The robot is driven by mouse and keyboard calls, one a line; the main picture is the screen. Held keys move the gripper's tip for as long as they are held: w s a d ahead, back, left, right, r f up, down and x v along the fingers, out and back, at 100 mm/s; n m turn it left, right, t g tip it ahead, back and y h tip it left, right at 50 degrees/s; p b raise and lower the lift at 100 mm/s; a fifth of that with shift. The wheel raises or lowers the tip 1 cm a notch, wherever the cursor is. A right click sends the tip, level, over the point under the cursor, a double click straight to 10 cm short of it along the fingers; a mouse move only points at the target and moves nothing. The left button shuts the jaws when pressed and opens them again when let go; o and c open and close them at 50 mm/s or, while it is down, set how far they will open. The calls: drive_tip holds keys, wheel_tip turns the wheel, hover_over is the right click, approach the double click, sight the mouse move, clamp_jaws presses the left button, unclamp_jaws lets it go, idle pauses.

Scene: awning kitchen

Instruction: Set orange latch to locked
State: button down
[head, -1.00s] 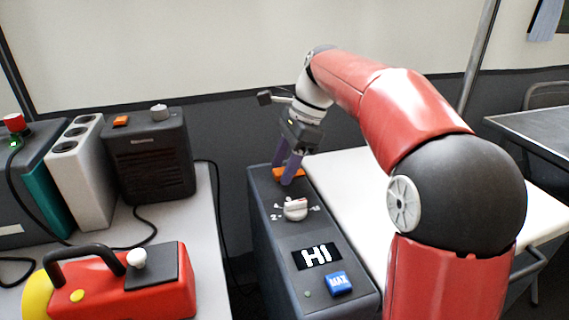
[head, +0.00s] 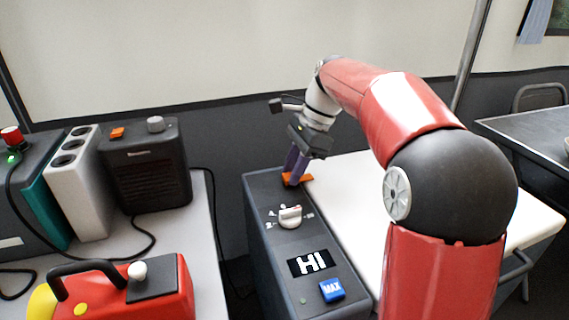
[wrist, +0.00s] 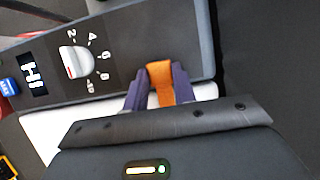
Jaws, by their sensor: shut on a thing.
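The orange latch (head: 299,178) sits at the far end of the grey control panel (head: 262,187), close to its edge by the white lid. In the wrist view the latch (wrist: 160,82) lies between the two purple fingers of my gripper (wrist: 157,92). My gripper (head: 293,180) is shut on the latch, reaching down from above.
On the panel are a white knob (head: 290,215), a display (head: 311,263) reading HI and a blue MAX button (head: 332,289). The white lid (head: 365,190) lies to the right. A table at left holds a black heater (head: 148,170), a power strip (head: 78,185) and a red machine (head: 150,297).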

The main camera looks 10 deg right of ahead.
sight(308, 176)
drive_tip(key=c, duration=1.1)
unclamp_jaws()
drive_tip(key=shift+d, duration=0.2)
drive_tip(key=p+v, duration=0.2)
drive_tip(key=v, duration=0.5)
drive_tip(key=shift+d+r, duration=0.15)
drive_tip(key=shift+r, duration=0.2)
